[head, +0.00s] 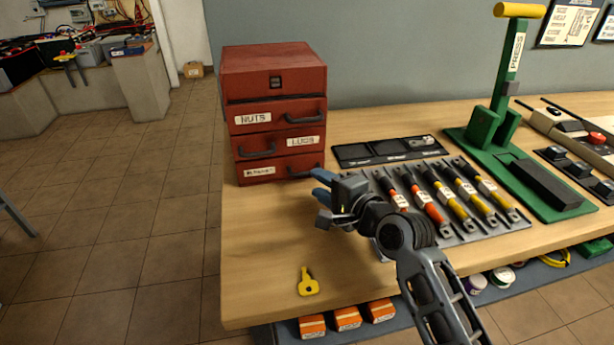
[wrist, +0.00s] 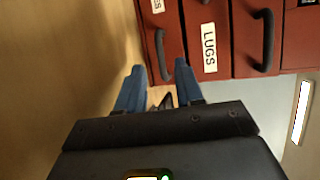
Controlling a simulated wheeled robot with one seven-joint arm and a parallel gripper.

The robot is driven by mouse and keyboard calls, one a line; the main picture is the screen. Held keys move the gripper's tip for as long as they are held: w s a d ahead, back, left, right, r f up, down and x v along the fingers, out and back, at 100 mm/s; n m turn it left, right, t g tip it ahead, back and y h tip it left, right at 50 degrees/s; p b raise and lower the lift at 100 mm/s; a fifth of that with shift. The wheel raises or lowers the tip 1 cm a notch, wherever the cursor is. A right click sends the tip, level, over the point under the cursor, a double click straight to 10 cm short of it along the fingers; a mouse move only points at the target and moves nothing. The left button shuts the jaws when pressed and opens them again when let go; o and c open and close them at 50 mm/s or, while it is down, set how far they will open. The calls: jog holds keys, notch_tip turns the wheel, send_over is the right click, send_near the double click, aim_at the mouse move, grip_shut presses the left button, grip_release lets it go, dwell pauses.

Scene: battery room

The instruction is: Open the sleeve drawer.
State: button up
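The red drawer cabinet (head: 273,75) stands at the left back of the bench. Its bottom drawer (head: 246,176) bears a label that is hard to read in the head view; in the wrist view the label (wrist: 157,5) ends in "ES". All three drawers look shut. The bottom drawer's dark handle (wrist: 165,56) shows in the wrist view, lined up between my two blue fingertips. My gripper (wrist: 159,66) is open and empty, pointing at this handle. I cannot tell whether the fingertips reach around it.
Above are the LUGS drawer (head: 303,141) and NUTS drawer (head: 252,118). Right of my gripper lie a rack of coloured cylinders (head: 462,232), a black tray (head: 352,153) and a green press (head: 510,60). A yellow key-shaped piece (head: 308,283) lies near the front edge.

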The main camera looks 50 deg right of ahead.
aim_at(305, 175)
jog(key=shift+x, duration=2.75)
jog(key=shift+c, duration=0.3)
grip_shut()
